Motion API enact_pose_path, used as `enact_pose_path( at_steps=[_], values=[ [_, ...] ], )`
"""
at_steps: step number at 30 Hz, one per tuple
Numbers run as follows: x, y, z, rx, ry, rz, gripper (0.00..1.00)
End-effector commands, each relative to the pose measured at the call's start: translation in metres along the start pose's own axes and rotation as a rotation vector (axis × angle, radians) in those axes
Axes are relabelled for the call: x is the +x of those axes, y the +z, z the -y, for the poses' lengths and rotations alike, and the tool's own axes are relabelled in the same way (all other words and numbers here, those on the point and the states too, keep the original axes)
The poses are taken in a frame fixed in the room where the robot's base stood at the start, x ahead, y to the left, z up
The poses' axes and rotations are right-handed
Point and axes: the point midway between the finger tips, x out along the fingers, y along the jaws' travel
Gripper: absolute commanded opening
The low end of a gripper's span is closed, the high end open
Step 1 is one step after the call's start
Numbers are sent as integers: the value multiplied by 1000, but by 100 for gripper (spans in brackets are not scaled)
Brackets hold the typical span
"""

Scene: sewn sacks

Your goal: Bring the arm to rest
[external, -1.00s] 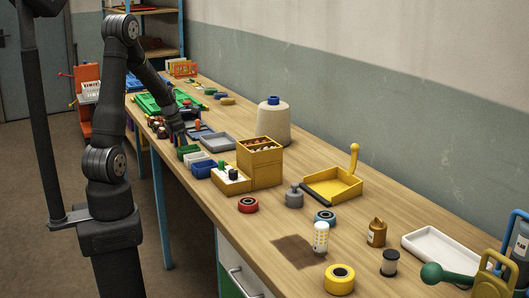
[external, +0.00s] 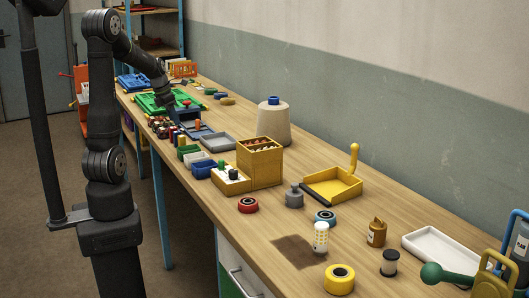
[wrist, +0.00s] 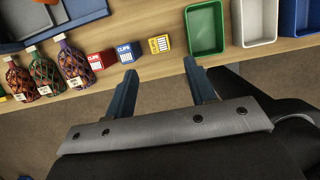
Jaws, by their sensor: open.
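My gripper (external: 181,112) is at the far part of the bench, over its left front edge, with the arm folded up and reaching away. In the wrist view, my gripper (wrist: 160,82) has its two blue-grey fingers wide apart with nothing between them. Beyond the fingertips lie small red, blue and yellow boxes (wrist: 160,44). Several netted sacks with white labels, one with a green net (wrist: 46,75), stand to the left of them.
Green (wrist: 205,30), white (wrist: 238,30) and blue trays line the bench front to the right. A yellow box (external: 260,172), white cone (external: 273,128), and yellow dustpan (external: 330,190) stand nearer the camera.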

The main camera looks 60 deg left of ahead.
Motion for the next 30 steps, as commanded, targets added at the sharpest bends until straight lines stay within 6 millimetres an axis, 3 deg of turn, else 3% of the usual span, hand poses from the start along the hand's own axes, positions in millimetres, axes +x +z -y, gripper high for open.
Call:
enact_pose_path(
  at_steps=[14,20,30],
  values=[
    [2,0,0,0,-1,-1,50],
    [29,0,0,0,-3,-3,50],
    [91,0,0,0,-3,-3,50]
  ],
)
